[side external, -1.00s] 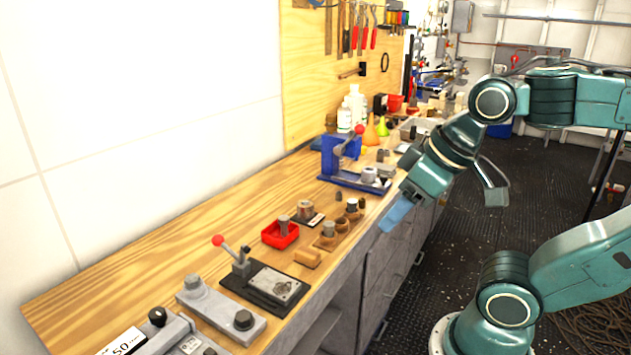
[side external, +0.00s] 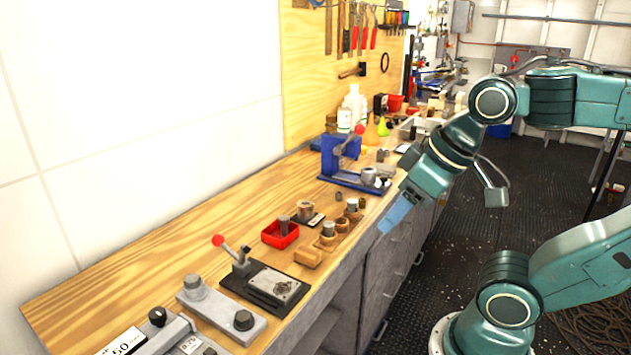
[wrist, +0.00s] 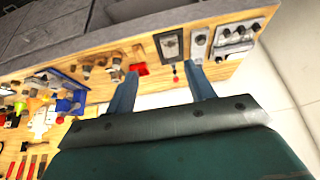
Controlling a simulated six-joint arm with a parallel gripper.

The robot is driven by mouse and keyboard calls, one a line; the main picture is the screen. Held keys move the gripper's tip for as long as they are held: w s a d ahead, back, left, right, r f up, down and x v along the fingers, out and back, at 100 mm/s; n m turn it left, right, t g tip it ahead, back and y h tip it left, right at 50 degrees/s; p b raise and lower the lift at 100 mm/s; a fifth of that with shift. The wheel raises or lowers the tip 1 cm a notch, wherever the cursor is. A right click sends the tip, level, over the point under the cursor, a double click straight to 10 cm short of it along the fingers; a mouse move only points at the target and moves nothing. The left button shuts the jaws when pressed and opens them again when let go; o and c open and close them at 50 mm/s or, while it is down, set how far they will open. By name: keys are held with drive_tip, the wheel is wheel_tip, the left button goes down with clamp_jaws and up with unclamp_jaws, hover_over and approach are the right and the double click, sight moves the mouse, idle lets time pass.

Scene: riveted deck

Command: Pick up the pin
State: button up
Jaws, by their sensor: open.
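I cannot tell for sure which piece is the pin. A short grey cylinder (side external: 284,223) stands upright in a small red tray (side external: 281,239) on the wooden bench. To its right, a wooden holder (side external: 326,242) carries upright grey cylinders. My gripper (side external: 386,228) is off the bench's front edge, to the right of these pieces, pointing down and left, with nothing seen between its blue fingers. In the wrist view my gripper (wrist: 161,72) has its fingers wide apart.
A toggle clamp on a black plate (side external: 266,285) and a grey fixture (side external: 220,309) stand at the near end. A blue press (side external: 340,157) stands farther back. The bench's rear strip (side external: 170,240) is clear. Drawers drop below the front edge.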

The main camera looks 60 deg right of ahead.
drive_tip(key=shift+w+r, duration=0.1)
drive_tip(key=w, duration=0.1)
drive_tip(key=m+g, duration=0.6)
drive_tip(key=m, duration=1.5)
hover_over(351, 201)
wheel_tip(351, 201, down, 9)
drive_tip(key=shift+f, duration=0.25)
drive_tip(key=shift+f, duration=4.2)
